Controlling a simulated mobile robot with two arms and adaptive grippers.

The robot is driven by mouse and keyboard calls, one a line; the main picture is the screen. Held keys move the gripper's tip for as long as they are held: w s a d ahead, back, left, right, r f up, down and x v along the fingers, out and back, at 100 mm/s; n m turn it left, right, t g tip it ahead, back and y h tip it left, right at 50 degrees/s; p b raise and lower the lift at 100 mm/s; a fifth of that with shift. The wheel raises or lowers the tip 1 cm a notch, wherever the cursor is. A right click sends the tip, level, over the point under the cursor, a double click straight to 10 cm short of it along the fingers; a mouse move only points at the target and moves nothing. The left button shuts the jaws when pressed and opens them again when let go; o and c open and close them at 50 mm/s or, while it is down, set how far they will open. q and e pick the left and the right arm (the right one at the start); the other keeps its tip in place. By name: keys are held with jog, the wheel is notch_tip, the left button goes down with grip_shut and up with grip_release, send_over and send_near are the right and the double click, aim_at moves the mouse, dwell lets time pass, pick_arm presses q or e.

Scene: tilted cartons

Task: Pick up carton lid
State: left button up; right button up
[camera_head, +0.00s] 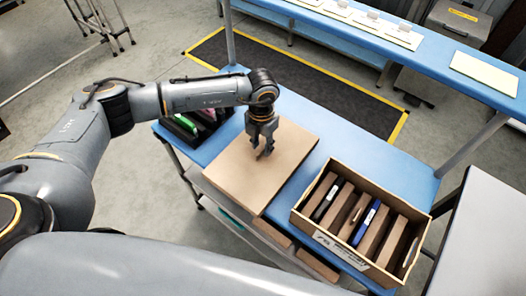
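The carton lid (232,172) is a flat brown cardboard piece lying on the blue table, left of the open carton. My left gripper (264,153) points down over the lid's upper middle. Its fingertips look close to the lid's top face; I cannot tell whether they touch it. The fingers are small and dark, and their opening is unclear. The open carton (341,250) stands on the right of the table, with brown dividers and some dark and blue items in its slots. My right gripper is out of view.
Dark cases with green and pink parts (184,124) lie beside the lid at the upper left. The blue table (355,143) is bare behind the carton. A shelf (460,80) with pale sheets runs along the back.

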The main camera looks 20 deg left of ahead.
aim_at(263, 155)
pick_arm(q)
jog(key=shift+f, duration=1.2)
grip_shut()
jog(key=shift+r, duration=0.2)
